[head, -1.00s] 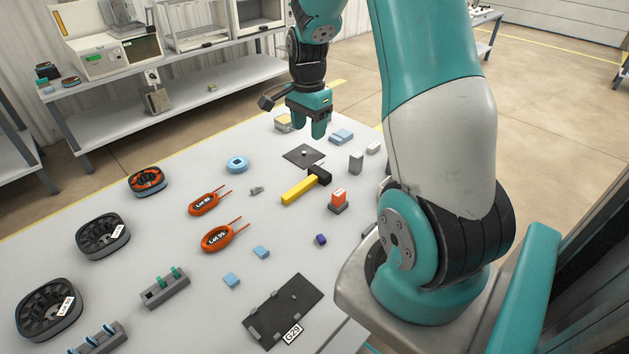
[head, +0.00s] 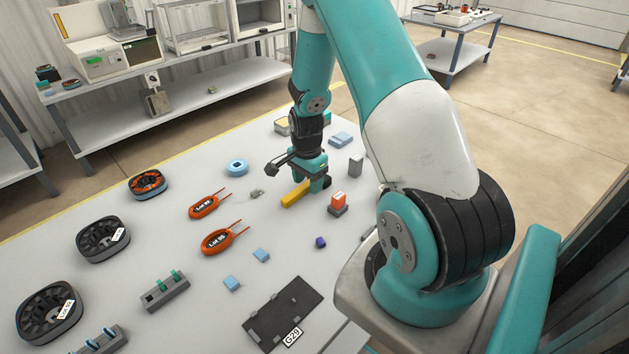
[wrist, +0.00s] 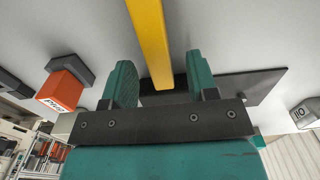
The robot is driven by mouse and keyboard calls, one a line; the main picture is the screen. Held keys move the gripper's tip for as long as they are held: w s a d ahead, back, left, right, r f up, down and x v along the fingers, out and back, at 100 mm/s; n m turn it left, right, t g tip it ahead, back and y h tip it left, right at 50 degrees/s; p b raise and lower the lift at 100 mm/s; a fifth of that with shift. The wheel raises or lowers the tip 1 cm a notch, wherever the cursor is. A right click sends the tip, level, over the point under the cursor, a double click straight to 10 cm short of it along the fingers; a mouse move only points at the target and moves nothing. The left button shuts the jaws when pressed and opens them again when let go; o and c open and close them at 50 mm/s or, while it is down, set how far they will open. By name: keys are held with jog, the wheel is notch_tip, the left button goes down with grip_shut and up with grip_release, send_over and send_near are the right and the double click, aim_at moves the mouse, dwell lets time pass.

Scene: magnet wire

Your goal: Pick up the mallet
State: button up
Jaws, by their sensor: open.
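The mallet (head: 294,195) lies on the grey table, its yellow handle pointing to the lower left in the head view. Its black head is mostly hidden there by my gripper (head: 316,187). My gripper is open, pointing down low over the mallet near the head end. In the wrist view the yellow handle (wrist: 148,40) runs into the gap between the two teal fingers of my gripper (wrist: 161,82), with room on both sides. Whether the fingers touch the table is hidden.
An orange block on a grey base (head: 338,200) stands close to the right, also in the wrist view (wrist: 64,90). A grey block (head: 356,164) stands behind it.

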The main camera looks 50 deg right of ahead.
jog(key=shift+f, duration=0.2)
grip_shut()
jog(key=shift+r, duration=0.15)
